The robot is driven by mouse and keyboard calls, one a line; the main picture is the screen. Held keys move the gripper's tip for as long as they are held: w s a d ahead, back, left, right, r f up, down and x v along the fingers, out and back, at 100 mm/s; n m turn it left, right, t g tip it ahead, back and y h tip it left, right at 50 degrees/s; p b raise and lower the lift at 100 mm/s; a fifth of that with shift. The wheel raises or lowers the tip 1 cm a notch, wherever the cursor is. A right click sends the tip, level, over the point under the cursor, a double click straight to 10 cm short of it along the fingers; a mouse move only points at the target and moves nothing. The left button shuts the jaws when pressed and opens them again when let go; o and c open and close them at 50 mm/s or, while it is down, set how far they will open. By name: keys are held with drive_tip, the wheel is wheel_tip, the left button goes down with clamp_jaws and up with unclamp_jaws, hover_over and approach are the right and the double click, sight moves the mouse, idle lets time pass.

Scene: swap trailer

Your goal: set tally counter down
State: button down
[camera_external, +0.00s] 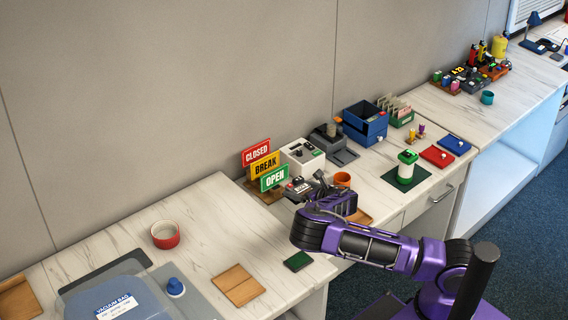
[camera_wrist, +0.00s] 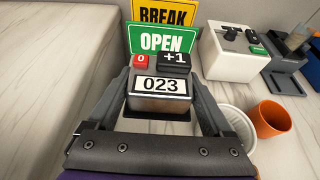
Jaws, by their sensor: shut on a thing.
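The tally counter (camera_wrist: 158,90) is a grey metal box with a white "023" display, a red "0" button and a black "+1" button. In the wrist view it sits between the two fingers of my gripper (camera_wrist: 160,98), which is shut on it. In the external view my gripper (camera_external: 310,186) is over the counter by the sign stand, and the tally counter (camera_external: 297,187) shows partly beside it. A dark patch lies under the counter in the wrist view; I cannot tell whether the counter touches the surface.
The green OPEN sign (camera_wrist: 162,42) stands just behind the counter. A white box device (camera_wrist: 224,52) is at right. An orange cup (camera_wrist: 272,119) and a white dish (camera_wrist: 238,128) are close to the right finger. Clear worktop (camera_wrist: 50,80) lies to the left.

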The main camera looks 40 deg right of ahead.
wheel_tip(320, 180, up, 14)
drive_tip(key=r, duration=0.1)
drive_tip(key=n+g+y+b, duration=0.4)
drive_tip(key=n+y+b, duration=0.4)
drive_tip(key=n+y, duration=0.15)
hover_over(222, 206)
drive_tip(key=shift+m, duration=0.25)
wheel_tip(222, 206, down, 15)
drive_tip(key=shift+b, duration=0.35)
drive_tip(key=shift+f, duration=0.15)
unclamp_jaws()
